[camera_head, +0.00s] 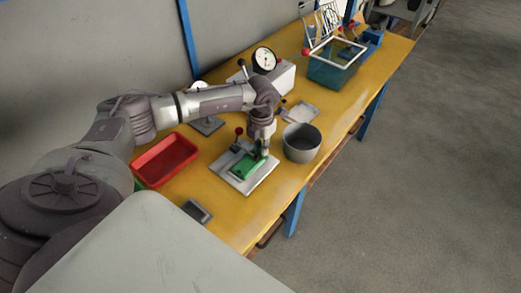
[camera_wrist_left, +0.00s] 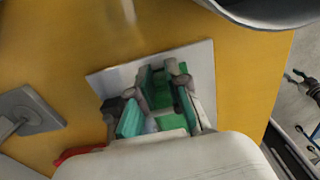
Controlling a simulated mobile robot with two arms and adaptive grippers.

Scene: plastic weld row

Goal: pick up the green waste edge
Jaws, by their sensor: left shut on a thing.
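A green part (camera_head: 245,167) lies in a fixture on a pale metal plate (camera_head: 262,181) on the yellow bench. My left gripper (camera_head: 262,151) reaches down over the right side of this fixture. It is shut on the green waste edge, low at the plate. In the left wrist view the gripper (camera_wrist_left: 158,108) is over the pale plate, with green (camera_wrist_left: 170,122) between its fingers. The fingers hide much of the edge, and I cannot tell whether it is clear of the fixture. My right gripper is not in view.
A grey round pot (camera_head: 302,143) stands close right of the plate. A red tray (camera_head: 165,160) is to the left, and a small grey tray (camera_head: 197,211) in front. A dial gauge (camera_head: 264,60) and a teal bin (camera_head: 333,70) stand farther back.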

